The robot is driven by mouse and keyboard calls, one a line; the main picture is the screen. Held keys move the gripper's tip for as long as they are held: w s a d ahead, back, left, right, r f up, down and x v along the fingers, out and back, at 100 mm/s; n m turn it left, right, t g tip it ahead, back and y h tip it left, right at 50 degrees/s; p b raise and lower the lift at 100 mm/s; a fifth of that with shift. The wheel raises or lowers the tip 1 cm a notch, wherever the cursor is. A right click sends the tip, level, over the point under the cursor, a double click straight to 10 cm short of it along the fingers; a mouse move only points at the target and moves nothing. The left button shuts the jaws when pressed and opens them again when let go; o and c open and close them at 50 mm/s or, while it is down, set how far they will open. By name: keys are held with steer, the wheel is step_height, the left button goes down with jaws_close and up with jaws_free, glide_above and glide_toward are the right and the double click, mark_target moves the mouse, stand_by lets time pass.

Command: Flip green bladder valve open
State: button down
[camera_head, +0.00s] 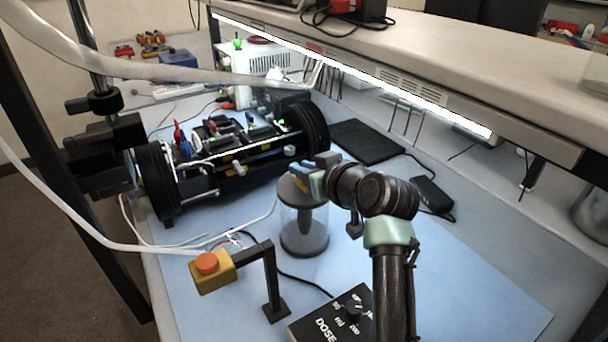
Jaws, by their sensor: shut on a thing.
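A rig with black end wheels and rails (240,158) lies on the blue mat, left of centre. Small green parts show on its top (281,123); I cannot tell which one is the green bladder valve or how it is set. My gripper (300,172) is at the rig's right front, over the dark lid of a clear cylinder (304,228). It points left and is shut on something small. Its fingers and wrist hide what it holds, and I cannot tell whether it touches the lid.
An orange button on a yellow box (211,275) and a black post (270,275) stand at front left. A black DOSE box (335,318) is at the front. A flat black pad (367,142) lies behind. A shelf (440,70) overhangs the bench. The mat (480,285) is clear at right.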

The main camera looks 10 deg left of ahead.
steer(key=shift+n, duration=0.3)
steer(key=c, duration=0.8)
jaws_free()
steer(key=b+v, duration=0.1)
steer(key=v, duration=1.2)
steer(key=shift+w+d+b, duration=0.15)
steer(key=shift+d+b, duration=0.05)
steer(key=shift+b, duration=0.1)
